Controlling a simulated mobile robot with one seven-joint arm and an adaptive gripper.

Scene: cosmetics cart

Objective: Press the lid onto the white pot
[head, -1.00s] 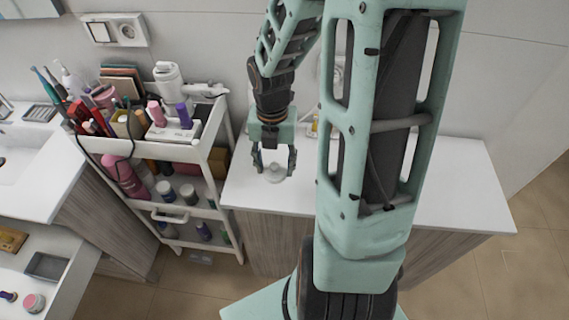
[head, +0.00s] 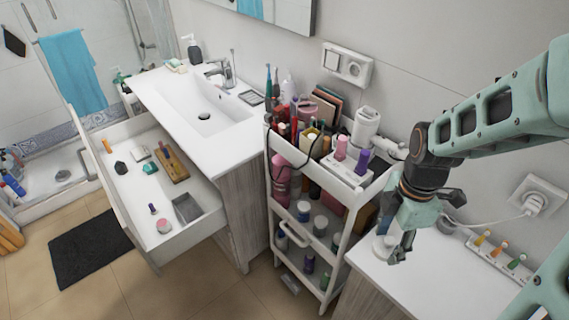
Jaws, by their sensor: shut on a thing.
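My gripper (head: 393,252) is at the right of the head view, pointing down at the near left end of the white counter. Its fingers are shut on a small white round thing (head: 382,247) at the counter top. The fingers partly hide this thing, and it is too small to tell the lid apart from the white pot or to see whether they are seated together.
A white cart (head: 350,197) full of cosmetics stands close left of my gripper. The counter (head: 430,285) is bare in front. A strip with coloured bottles (head: 498,252) and a wall socket (head: 538,196) are at right. An open drawer (head: 127,205) stands at left.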

